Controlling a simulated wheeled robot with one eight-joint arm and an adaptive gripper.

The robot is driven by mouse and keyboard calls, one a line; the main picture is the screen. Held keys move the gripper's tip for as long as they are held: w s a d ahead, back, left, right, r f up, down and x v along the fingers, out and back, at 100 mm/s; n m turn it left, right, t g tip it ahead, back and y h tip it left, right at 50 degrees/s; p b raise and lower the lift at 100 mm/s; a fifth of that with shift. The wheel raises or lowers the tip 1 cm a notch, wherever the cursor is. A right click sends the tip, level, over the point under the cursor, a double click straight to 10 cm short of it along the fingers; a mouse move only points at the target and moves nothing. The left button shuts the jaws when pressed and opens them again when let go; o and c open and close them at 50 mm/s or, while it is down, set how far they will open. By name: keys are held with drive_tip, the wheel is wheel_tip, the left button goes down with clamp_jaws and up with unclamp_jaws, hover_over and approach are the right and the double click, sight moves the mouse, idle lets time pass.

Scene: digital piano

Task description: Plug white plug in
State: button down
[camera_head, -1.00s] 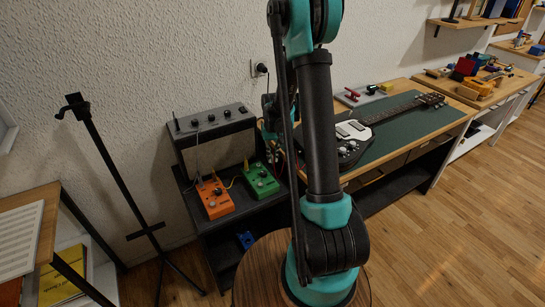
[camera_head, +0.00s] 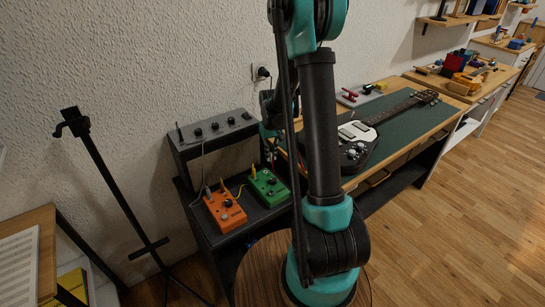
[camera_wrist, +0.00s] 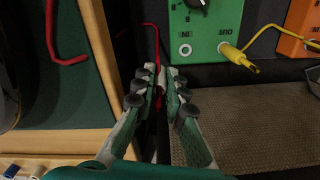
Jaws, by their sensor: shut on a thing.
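My gripper (camera_wrist: 160,82) is shut in the wrist view, just beside the green pedal (camera_wrist: 208,25). A small pale piece between its fingertips looks like the white plug, mostly hidden by the fingers. A thin red cable (camera_wrist: 157,38) runs by the fingertips. The green pedal's IN jack (camera_wrist: 185,49) is an empty round hole, up and right of the fingertips. A yellow plug (camera_wrist: 238,58) sits at its OUT side. In the head view the green pedal (camera_head: 268,187) stands beside the orange pedal (camera_head: 225,208); my arm hides the gripper.
The amplifier (camera_head: 218,135) stands behind the pedals. A guitar (camera_head: 354,145) lies on the green-matted table to the right. A wooden edge (camera_wrist: 98,60) and a red cable piece (camera_wrist: 65,58) are left of the gripper. A black stand (camera_head: 112,185) is at left.

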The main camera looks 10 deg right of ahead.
wheel_tip(320, 180, up, 6)
drive_tip(key=s+a+n, duration=0.2)
drive_tip(key=a+n, duration=0.1)
drive_tip(key=shift+s+f, duration=0.15)
drive_tip(key=shift+s, duration=0.2)
drive_tip(key=shift+f, duration=2.8)
drive_tip(key=shift+f, duration=1.5)
drive_tip(key=c, duration=1.5)
unclamp_jaws()
